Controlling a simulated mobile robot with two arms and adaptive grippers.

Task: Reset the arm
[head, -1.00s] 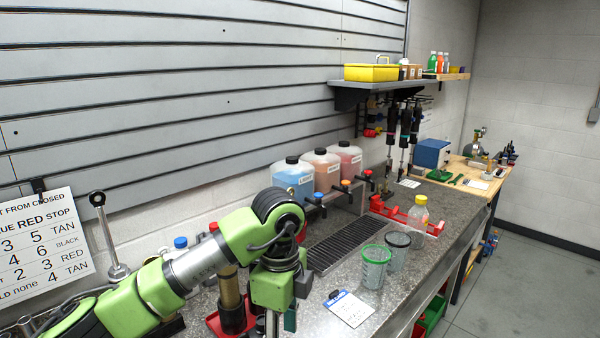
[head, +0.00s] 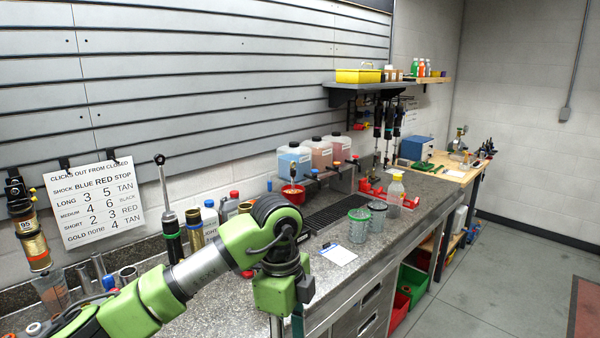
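My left arm (head: 215,258) comes in from the lower left over the grey stone bench (head: 300,250). It is green with a dark elbow, and its lower part drops down out of the bottom of the head view. The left gripper is not visible. My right arm and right gripper are not in view either.
Two measuring cups (head: 359,226), a clear bottle (head: 395,188) and a white card (head: 338,254) are on the bench. Jugs (head: 294,162) stand against the wall. A gold shock (head: 30,232) and a sign (head: 93,203) hang at left.

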